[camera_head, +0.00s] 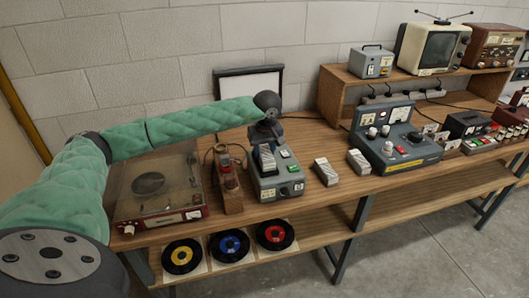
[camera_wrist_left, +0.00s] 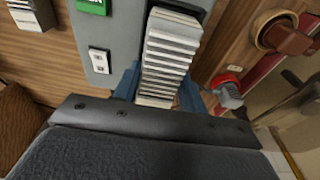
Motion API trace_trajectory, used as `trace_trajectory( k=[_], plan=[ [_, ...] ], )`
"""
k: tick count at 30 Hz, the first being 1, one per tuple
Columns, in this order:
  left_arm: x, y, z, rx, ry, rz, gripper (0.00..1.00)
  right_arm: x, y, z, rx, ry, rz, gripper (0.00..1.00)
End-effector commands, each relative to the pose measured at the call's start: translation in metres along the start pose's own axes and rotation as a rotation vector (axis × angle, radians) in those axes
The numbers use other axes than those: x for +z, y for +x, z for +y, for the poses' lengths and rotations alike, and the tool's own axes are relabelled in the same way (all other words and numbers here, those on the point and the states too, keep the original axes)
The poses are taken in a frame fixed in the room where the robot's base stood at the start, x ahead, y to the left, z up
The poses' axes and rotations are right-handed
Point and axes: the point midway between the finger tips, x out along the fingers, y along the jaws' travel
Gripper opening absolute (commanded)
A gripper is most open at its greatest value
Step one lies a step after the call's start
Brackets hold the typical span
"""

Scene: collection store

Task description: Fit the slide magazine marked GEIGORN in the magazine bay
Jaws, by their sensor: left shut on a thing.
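My left gripper (camera_head: 266,143) reaches over the grey projector-like unit (camera_head: 289,185) and is shut on a white ribbed slide magazine (camera_head: 267,158). In the left wrist view the magazine (camera_wrist_left: 167,55) stands between two blue fingers (camera_wrist_left: 158,92), over the unit's grey face (camera_wrist_left: 98,35). I cannot tell whether it sits in the bay or just above it; the gripper hides the bay. Two other light magazines lie on the bench, one (camera_head: 326,172) right of the unit and one (camera_head: 359,161) farther right. No marking is readable on any of them. My right gripper is not in view.
A record player (camera_head: 160,190) stands left on the wooden bench (camera_head: 310,200). A wooden stand with a red part (camera_head: 229,180) is close to the unit's left. A large grey console (camera_head: 395,145) stands to the right. Records (camera_head: 230,244) lie on the lower shelf.

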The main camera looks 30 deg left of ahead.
Motion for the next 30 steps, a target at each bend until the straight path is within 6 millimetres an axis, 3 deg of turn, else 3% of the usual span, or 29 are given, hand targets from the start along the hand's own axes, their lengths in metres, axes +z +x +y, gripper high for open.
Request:
trace_trajectory(
  k=[30],
  plan=[
    [0.002,0.011,0.000,0.000,0.000,0.000,0.15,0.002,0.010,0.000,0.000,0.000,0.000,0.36]
  ],
)
